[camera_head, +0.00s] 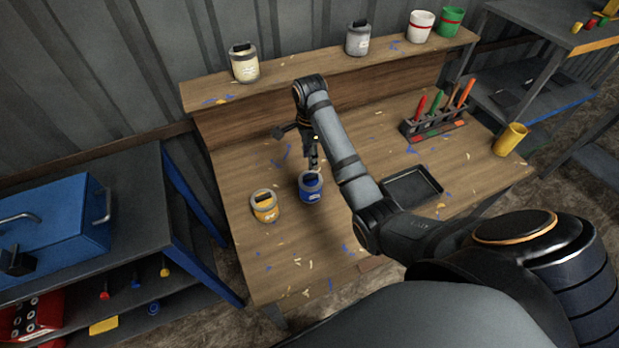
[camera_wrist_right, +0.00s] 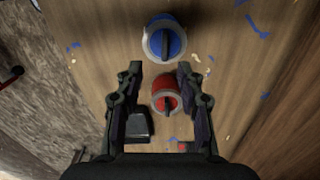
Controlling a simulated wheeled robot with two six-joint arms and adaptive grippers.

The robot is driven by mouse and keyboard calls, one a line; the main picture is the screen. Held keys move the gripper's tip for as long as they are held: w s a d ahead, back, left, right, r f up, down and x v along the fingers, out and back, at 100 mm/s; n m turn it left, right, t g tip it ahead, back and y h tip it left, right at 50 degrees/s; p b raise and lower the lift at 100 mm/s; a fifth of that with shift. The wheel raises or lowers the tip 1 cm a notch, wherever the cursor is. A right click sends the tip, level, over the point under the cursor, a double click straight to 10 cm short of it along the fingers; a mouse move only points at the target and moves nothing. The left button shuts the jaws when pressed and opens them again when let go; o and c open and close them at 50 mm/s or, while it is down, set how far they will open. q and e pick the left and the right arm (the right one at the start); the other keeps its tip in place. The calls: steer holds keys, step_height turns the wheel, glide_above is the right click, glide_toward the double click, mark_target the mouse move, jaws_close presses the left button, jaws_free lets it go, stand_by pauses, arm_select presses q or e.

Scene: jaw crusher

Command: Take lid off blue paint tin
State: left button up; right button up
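The blue paint tin (camera_head: 312,193) stands upright on the workbench, with a dark handle on its lid. In the wrist view the blue tin (camera_wrist_right: 165,40) is just beyond my right fingertips, its lid on. My right gripper (camera_head: 314,162) points down close to the blue tin in the head view. In the wrist view the right gripper (camera_wrist_right: 159,70) is open, with nothing held. A red tin (camera_wrist_right: 166,95) shows below, between the fingers; it is hidden in the head view. My left gripper is not in view.
A yellow tin (camera_head: 265,208) stands left of the blue one. A black tray (camera_head: 412,187), tool rack (camera_head: 434,127) and yellow cup (camera_head: 510,139) are on the right. Several tins line the raised shelf (camera_head: 300,68). The bench front is mostly clear, with paint flecks.

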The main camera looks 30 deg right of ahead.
steer(key=b, duration=0.4)
glide_above(309, 176)
steer(key=f, duration=0.4)
steer(key=shift+s+a+f, duration=0.1)
steer(key=shift+s+f, duration=0.15)
steer(key=shift+f, duration=0.15)
steer(key=shift+w+p, duration=0.15)
steer(key=shift+p, duration=0.15)
steer(key=shift+f+b, duration=0.4)
steer(key=shift+b, duration=0.1)
step_height(309, 176, down, 2)
steer(key=b, duration=0.2)
steer(key=shift+f+b, duration=0.15)
steer(key=shift+b, duration=0.25)
steer(key=shift+w+f, duration=0.2)
steer(key=shift+f, duration=0.75)
steer(key=shift+s+r, duration=0.1)
steer(key=shift+s, duration=0.05)
steer(key=shift+c, duration=0.7)
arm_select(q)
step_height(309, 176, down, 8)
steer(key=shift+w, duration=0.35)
arm_select(e)
jaws_close()
